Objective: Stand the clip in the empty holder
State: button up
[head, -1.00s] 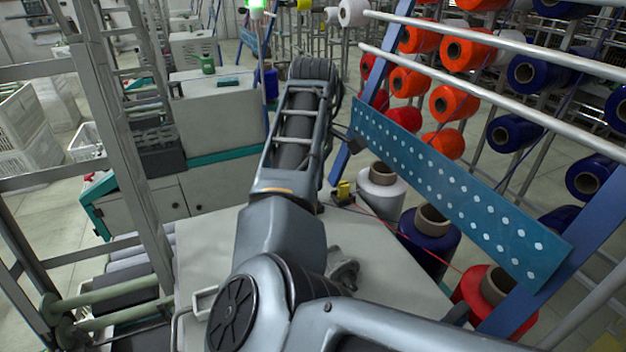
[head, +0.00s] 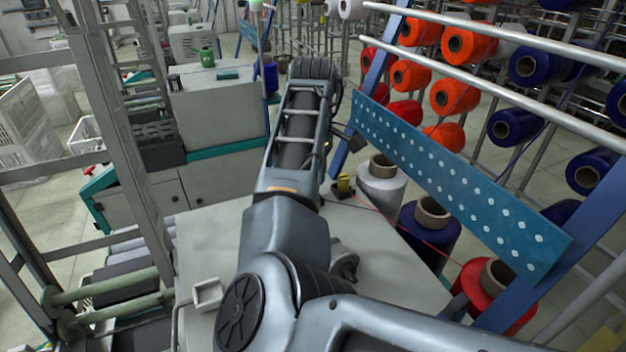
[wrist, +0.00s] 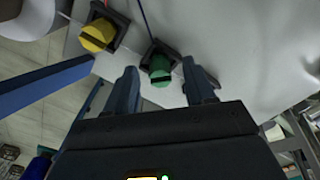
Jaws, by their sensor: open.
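In the wrist view, a green clip (wrist: 159,71) sits at a black base on the pale table top. A yellow clip (wrist: 98,35) sits at another black base to its left. The yellow clip also shows in the head view (head: 343,183), just right of my arm. My gripper (wrist: 160,76) is open, with one finger on each side of the green clip in the picture. I cannot tell whether the fingers touch it. In the head view my gripper is hidden behind my arm. I cannot make out an empty holder for certain.
A pale square frame (head: 208,293) is at the table's left edge. A red thread (head: 408,232) runs to the red spool (head: 487,292). A blue spool (head: 430,232), a white spool (head: 381,182) and a perforated teal panel (head: 440,185) stand close on the right.

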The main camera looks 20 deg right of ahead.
jog(key=shift+r, duration=0.1)
notch_tip(320, 180, up, 8)
jog(key=shift+f, duration=0.2)
dwell(0.3)
dwell(0.4)
